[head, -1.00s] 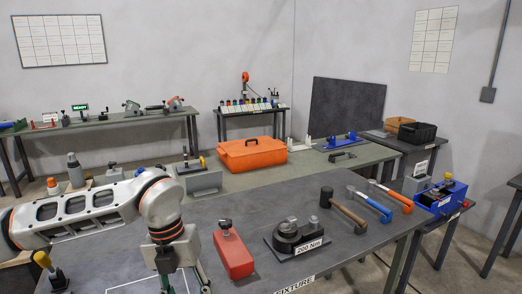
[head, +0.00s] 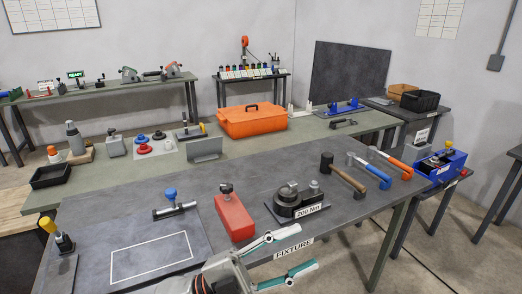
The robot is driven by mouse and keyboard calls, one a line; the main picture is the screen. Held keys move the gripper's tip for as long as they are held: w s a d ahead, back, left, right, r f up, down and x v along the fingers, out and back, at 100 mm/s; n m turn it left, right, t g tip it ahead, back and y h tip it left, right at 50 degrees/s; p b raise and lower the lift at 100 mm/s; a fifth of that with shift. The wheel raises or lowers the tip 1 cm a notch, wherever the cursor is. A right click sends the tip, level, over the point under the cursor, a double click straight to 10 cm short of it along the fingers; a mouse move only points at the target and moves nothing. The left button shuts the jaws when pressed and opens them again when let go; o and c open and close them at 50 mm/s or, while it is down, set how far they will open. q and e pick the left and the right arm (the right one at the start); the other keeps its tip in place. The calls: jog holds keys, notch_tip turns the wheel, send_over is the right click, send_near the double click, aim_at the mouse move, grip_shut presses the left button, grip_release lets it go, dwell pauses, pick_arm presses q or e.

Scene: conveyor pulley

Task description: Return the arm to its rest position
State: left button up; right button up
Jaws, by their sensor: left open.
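My left gripper (head: 298,249) is low in the middle of the head view, at the front edge of the dark workbench (head: 110,218). Its two teal-and-grey fingers are spread apart with nothing between them, and they point right. The FIXTURE label (head: 294,249) shows by the fingertips. The red block-shaped tool (head: 234,217) stands on the bench just beyond the gripper. Most of my left arm is out of the picture below. My right gripper is not in view.
On the bench are a 200 Nm fixture (head: 298,201), a black-headed hammer (head: 342,177), blue and orange hammers, and a blue-knobbed clamp (head: 173,204) by a white outlined rectangle. An orange case (head: 252,121) is behind. The outlined rectangle is empty.

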pick_arm(q)
jog(key=w+a+f+n+t+y, duration=0.3)
jog(key=a+f+n+t+y, duration=0.4)
jog(key=f+n, duration=0.25)
jog(key=w+a+f+n+t+y, duration=0.2)
jog(key=a+f+n+t+y, duration=0.35)
jog(key=a+f+n, duration=0.35)
jog(key=s+a+f+n+g+y, duration=0.2)
jog(key=s+a+f, duration=0.3)
jog(key=f, duration=0.5)
jog(key=s+a+f+n+g+y, duration=0.2)
jog(key=s+a+f+g+y, duration=0.2)
jog(key=s+f, duration=0.4)
notch_tip(320, 180, down, 3)
jog(key=shift+s+a+y, duration=0.4)
jog(key=shift+a+y, duration=0.15)
jog(key=shift+a, duration=0.65)
